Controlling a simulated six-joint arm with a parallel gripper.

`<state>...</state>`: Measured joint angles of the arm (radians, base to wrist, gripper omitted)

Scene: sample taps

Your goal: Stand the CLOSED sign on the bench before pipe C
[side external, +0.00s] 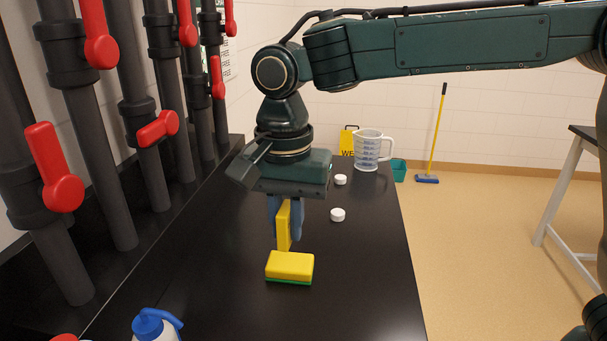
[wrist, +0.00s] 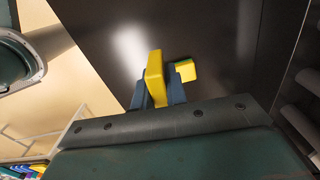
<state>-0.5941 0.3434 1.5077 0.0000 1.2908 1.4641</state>
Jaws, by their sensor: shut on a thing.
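My gripper (side external: 285,218) is shut on a yellow upright plate, which I take for the CLOSED sign (side external: 284,228); no lettering shows on it. It is seen nearly edge-on between the two blue fingers. The wrist view also shows the sign (wrist: 155,78) between the fingers (wrist: 158,92). Its lower end is over the black bench (side external: 220,285), just behind a sponge in the side view; I cannot tell whether it touches the bench. Several dark pipes with red handles stand along the left wall; no letters are readable, so I cannot tell which is pipe C.
The yellow and green sponge (side external: 290,266) lies close in front of the sign. Two white caps (side external: 338,214) and a measuring jug (side external: 368,150) are on the right and far parts. A blue-topped bottle (side external: 153,325) is at the near left. The bench middle left is clear.

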